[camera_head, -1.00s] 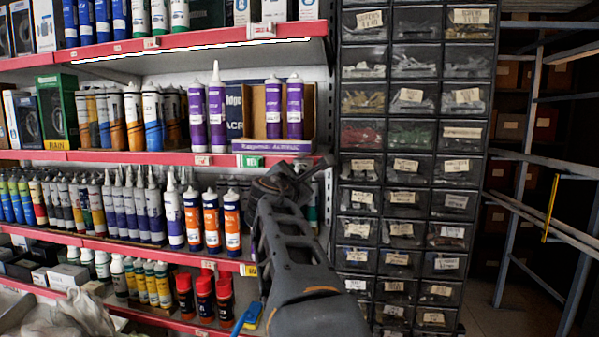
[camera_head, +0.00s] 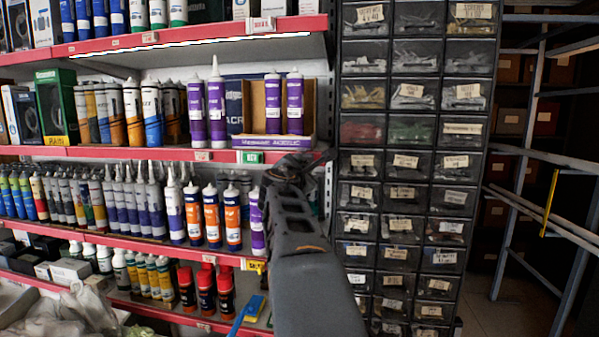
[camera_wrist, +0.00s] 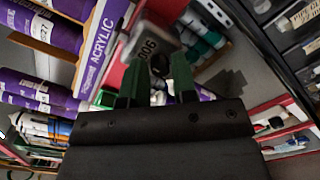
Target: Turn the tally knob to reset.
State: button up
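The tally counter (camera_wrist: 149,45) shows in the wrist view as a tilted grey box with digits that look like 006. Its dark round knob (camera_wrist: 160,65) sits just below the digits, between the two fingers of my gripper (camera_wrist: 157,86). The fingers are parted, one on each side of the knob; I cannot tell whether they touch it. In the head view my gripper (camera_head: 297,165) is at the right end of the middle red shelf edge. The counter is hidden there behind my gripper and arm.
Purple-labelled tubes and an acrylic carton (camera_head: 272,141) stand on the shelf just left of my gripper. A black drawer cabinet (camera_head: 413,153) rises close on the right. A green tag (camera_head: 249,157) is on the red shelf edge (camera_head: 120,152). More tubes fill the shelf below.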

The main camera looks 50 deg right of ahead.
grip_shut()
jog(key=shift+m+y+b, duration=0.3)
jog(key=shift+m+b, duration=4.85)
jog(key=shift+m, duration=3.55)
jog(key=shift+r, duration=0.1)
